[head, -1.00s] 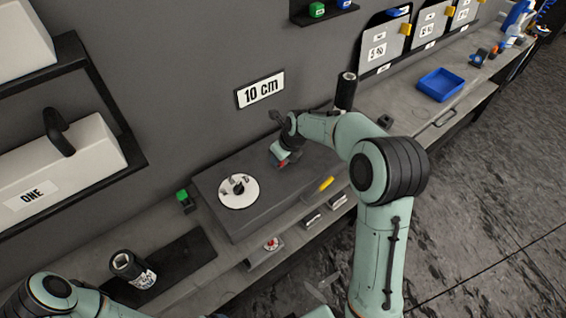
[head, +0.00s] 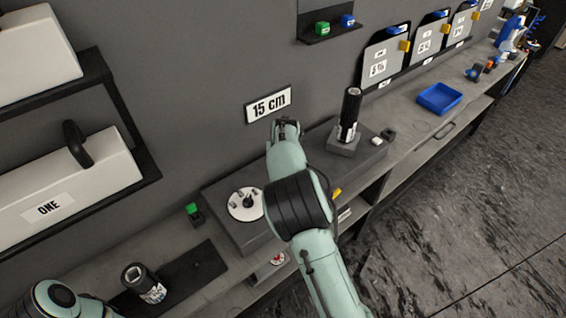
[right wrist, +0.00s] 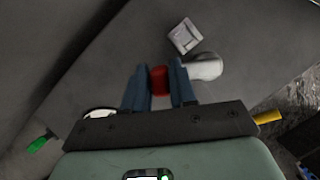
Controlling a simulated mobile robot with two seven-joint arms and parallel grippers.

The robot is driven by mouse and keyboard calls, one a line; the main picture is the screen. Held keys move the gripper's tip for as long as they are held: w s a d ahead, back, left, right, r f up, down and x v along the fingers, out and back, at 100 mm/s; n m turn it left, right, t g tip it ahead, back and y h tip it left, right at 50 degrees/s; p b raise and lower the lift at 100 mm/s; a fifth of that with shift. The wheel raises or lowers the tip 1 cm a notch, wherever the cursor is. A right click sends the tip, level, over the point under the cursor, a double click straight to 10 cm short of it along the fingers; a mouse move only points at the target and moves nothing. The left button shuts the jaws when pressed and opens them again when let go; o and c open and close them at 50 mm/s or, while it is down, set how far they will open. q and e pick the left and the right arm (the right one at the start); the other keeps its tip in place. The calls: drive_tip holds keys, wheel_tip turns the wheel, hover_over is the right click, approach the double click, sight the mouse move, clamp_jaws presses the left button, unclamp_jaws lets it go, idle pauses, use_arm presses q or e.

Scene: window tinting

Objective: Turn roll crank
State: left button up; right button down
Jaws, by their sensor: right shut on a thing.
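A red grip (right wrist: 158,79), which looks like the crank's handle, sits between the two blue fingers of my right gripper (right wrist: 159,88). The fingers are shut on it. In the head view my right forearm covers the right gripper, above the grey box (head: 227,228). A white dial with pegs (head: 246,204) is on that box, left of my arm. A wall sign (head: 268,104) reads "15 cm". My left arm shows only at the lower left; its gripper is out of view.
A dark roll (head: 351,108) stands upright on a block right of my arm. A second roll (head: 143,283) stands on a black mat (head: 198,268) at the lower left. A blue tray (head: 439,98) lies farther along the bench. A yellow piece (right wrist: 267,117) is at the box's edge.

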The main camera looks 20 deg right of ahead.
drive_tip(key=shift+w+d+f+m+g+h, duration=0.15)
drive_tip(key=shift+w+m+h, duration=0.15)
drive_tip(key=shift+m, duration=0.35)
drive_tip(key=shift+w+d+r+m+g+h, duration=0.15)
drive_tip(key=shift+w+m, duration=0.15)
drive_tip(key=shift+m, duration=0.3)
drive_tip(key=shift+w+d+f+m+h, duration=0.1)
drive_tip(key=shift+w+m+h, duration=0.2)
drive_tip(key=shift+m, duration=0.35)
drive_tip(key=c, duration=1)
unclamp_jaws()
drive_tip(key=v, duration=1.3)
drive_tip(key=shift+r, duration=0.25)
drive_tip(key=shift+w+d, duration=0.1)
drive_tip(key=shift+w, duration=0.05)
